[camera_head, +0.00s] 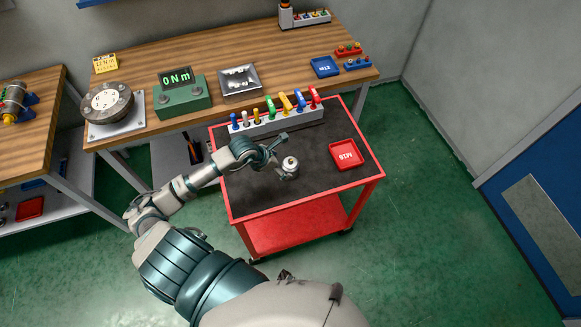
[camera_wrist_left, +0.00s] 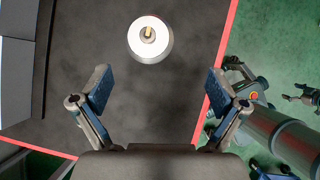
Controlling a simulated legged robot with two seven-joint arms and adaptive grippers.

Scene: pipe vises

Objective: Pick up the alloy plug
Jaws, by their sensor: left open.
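The alloy plug (camera_head: 290,166) is a short, pale metal cylinder with a small brass-coloured centre. It stands upright on the dark top of the red cart (camera_head: 240,186). In the left wrist view the plug (camera_wrist_left: 150,40) shows from above, beyond the fingertips and roughly midway between them. My left gripper (camera_head: 280,157) is just left of and close to the plug in the head view. In the left wrist view its two fingers (camera_wrist_left: 158,92) are spread wide with nothing between them.
A rack of coloured tools (camera_head: 275,121) stands along the cart's back edge. A red M16 tray (camera_head: 345,154) lies on the cart's right side. The wooden bench (camera_head: 215,62) behind holds a green torque display (camera_head: 182,96). The cart's front part is clear.

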